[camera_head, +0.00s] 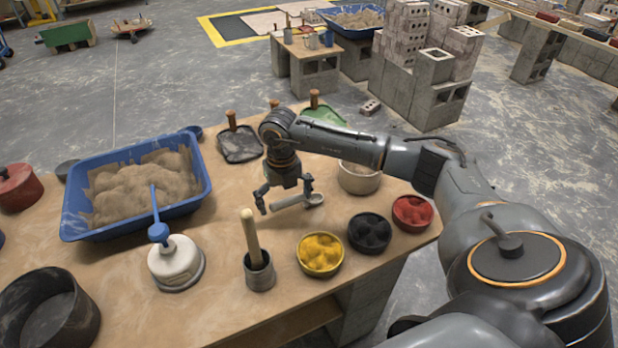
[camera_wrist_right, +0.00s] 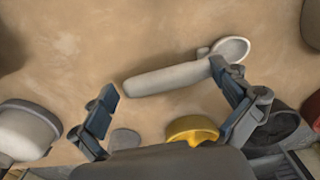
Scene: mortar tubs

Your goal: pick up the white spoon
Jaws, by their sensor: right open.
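The white spoon (camera_head: 290,202) lies on the wooden table, its bowl to the right, close to the grey bowl. My right gripper (camera_head: 284,202) is above it with its fingers spread. In the right wrist view the spoon (camera_wrist_right: 170,77) runs between the open fingers of the right gripper (camera_wrist_right: 166,95). The handle end is near the left finger, and the right finger overlaps the spoon near its bowl. I cannot tell whether the fingers touch it. My left gripper is not in view.
Bowls of yellow (camera_head: 320,254), black (camera_head: 369,232) and red (camera_head: 412,212) powder stand along the table's right edge. A pestle cup (camera_head: 259,271) and a white container (camera_head: 175,262) stand in front. A blue tub (camera_head: 80,216) of sand is left. Trowels lie behind the gripper.

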